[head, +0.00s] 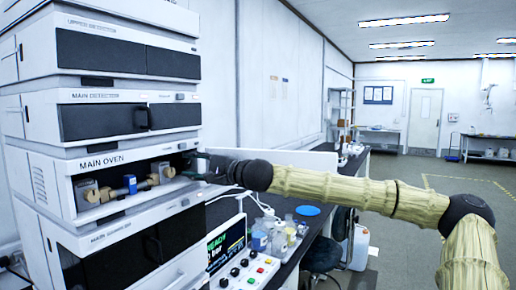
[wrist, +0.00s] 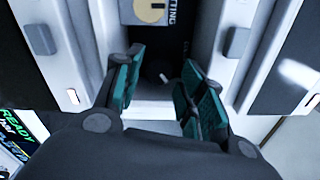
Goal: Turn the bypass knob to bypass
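My gripper (head: 190,164) reaches in at the right end of this bay. In the wrist view my gripper (wrist: 163,62) is open, with teal pads apart on both sides of a dark recess. A small dark knob-like part with a white mark (wrist: 165,78) shows between the fingers; I see no contact. No bypass lettering is readable, so I cannot confirm it is the bypass knob. The head view hides it behind my gripper.
A grey block with a yellow round fitting (wrist: 150,12) is just beyond the fingers. A blue column part (head: 130,184) and yellow fittings sit in the bay. Pale side walls flank my gripper closely. A control box with knobs (head: 245,270) and bottles stand below on the bench.

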